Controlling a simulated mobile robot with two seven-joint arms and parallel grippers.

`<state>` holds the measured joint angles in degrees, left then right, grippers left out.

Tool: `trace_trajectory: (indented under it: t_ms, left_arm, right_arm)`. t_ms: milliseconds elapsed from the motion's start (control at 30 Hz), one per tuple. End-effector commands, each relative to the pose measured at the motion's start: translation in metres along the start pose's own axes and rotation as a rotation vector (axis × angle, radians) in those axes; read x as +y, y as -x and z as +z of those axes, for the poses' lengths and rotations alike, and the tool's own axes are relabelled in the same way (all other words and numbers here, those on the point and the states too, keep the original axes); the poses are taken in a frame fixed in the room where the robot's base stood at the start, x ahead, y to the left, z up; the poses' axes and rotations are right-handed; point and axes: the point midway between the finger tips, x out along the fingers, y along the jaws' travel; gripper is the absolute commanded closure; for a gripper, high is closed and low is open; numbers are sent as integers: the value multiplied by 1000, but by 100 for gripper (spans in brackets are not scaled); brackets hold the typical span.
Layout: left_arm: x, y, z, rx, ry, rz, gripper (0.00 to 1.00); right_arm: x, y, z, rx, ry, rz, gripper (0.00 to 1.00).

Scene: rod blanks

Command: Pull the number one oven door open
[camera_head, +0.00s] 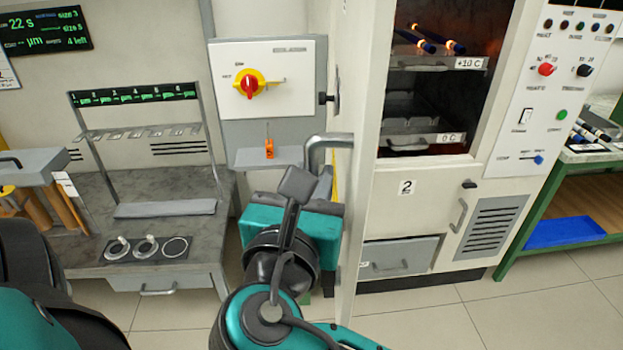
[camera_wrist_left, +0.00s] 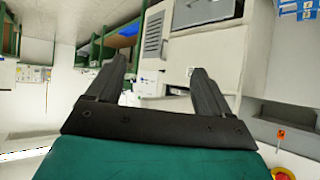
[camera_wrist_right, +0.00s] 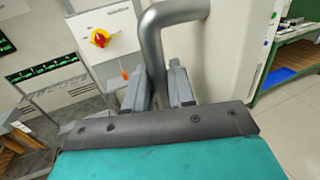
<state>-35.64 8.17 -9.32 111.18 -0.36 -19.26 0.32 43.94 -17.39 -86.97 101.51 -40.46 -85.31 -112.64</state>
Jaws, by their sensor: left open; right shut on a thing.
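The oven door (camera_head: 361,130) stands swung out, seen nearly edge-on, left of the open oven chamber (camera_head: 427,105). Its bent grey handle (camera_head: 320,145) sticks out on the door's left side. My right gripper (camera_head: 308,182) is shut on the handle. In the right wrist view the handle bar (camera_wrist_right: 153,50) runs down between the fingers of the right gripper (camera_wrist_right: 160,88). A plate with a 2 (camera_head: 407,187) is on the oven front; I see no number 1 on it. My left gripper (camera_wrist_left: 157,82) is open and empty; in the head view only its arm shows, at lower left.
Shelves marked +10 C (camera_head: 468,63) and 0 C (camera_head: 450,138) are in the chamber, with blue rods (camera_head: 425,42) on the upper one. A switch box (camera_head: 290,70) and a grey bench (camera_head: 85,200) stand left of the door. The floor (camera_head: 520,310) at front right is clear.

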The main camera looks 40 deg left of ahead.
Motion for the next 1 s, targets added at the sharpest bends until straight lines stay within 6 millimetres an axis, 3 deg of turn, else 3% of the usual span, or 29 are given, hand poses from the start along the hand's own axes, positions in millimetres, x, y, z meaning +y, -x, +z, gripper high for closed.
trace_trajectory:
  t_ms: [333,367,533,1000]
  left_arm:
    - [0,0,0,0,0,0,19]
    - [0,0,0,0,0,0,19]
    - [0,0,0,0,0,1,19]
    - [0,0,1,-2,0,1,19]
  right_arm:
    - [0,0,1,-3,-1,-1,100]
    - [0,0,1,-3,-1,-1,75]
    - [0,0,1,-2,-1,-1,59]
    - [-2,-5,0,-1,1,-1,59]
